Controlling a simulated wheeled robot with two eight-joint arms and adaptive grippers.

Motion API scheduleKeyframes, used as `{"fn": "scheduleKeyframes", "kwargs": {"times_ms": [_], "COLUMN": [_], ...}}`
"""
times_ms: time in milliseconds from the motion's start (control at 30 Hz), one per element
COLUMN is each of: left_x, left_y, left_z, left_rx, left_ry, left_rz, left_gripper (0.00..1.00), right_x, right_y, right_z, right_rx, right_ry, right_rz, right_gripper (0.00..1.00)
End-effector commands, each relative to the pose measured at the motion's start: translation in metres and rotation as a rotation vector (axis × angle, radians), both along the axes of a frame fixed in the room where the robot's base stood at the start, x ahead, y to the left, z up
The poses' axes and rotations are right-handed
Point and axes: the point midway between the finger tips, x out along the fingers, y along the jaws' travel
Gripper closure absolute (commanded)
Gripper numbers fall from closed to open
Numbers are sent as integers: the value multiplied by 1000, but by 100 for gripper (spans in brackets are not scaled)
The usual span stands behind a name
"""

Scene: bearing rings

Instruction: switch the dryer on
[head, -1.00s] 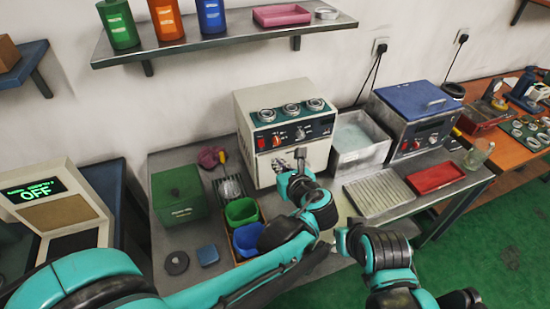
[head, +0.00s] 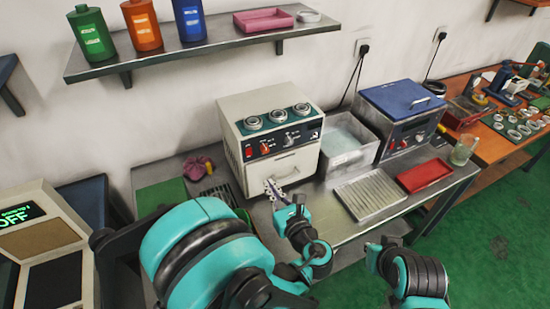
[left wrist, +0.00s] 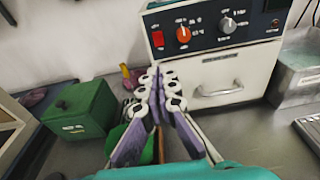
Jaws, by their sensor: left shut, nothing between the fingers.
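The cream machine (head: 298,165), which looks like the dryer, stands at the bench's back with bearing rings on top. Its front panel has a red switch (head: 249,152), an orange knob (head: 265,148) and a grey knob (head: 288,138). In the left wrist view the red switch (left wrist: 158,39) is just above the fingertips in the picture, beside the orange knob (left wrist: 183,34). My left gripper (head: 271,185) is shut and empty, in front of the machine, below the panel in the picture; its fingers (left wrist: 158,80) point towards it. My right arm's end (head: 385,243) shows lower right; its fingers cannot be made out.
A drawer handle (left wrist: 218,91) is below the panel. A grey basin (head: 346,145) and a blue-lidded unit (head: 400,102) stand right. A ribbed tray (head: 370,194) and red tray (head: 424,175) lie in front. A green box (left wrist: 78,108) is left. A display (head: 20,216) reads OFF.

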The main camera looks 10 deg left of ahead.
Motion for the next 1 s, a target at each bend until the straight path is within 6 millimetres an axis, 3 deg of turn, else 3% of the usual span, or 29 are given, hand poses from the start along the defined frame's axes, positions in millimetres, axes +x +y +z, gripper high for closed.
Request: {"fn": "scheduleKeyframes", "kwargs": {"times_ms": [367, 533, 1000], "left_x": [-3, 4, 80], "left_y": [6, 12, 64], "left_z": [0, -2, -14], "left_rx": [6, 5, 4], "left_ry": [-13, -12, -12], "left_rz": [11, 14, 16], "left_gripper": [100, 100, 100], "right_x": [0, 0, 0], "right_y": [0, 0, 0], "right_z": [0, -2, -18], "right_rx": [0, 0, 0], "right_ry": [0, 0, 0], "right_rz": [0, 0, 0], "right_gripper": [100, 100, 100]}}
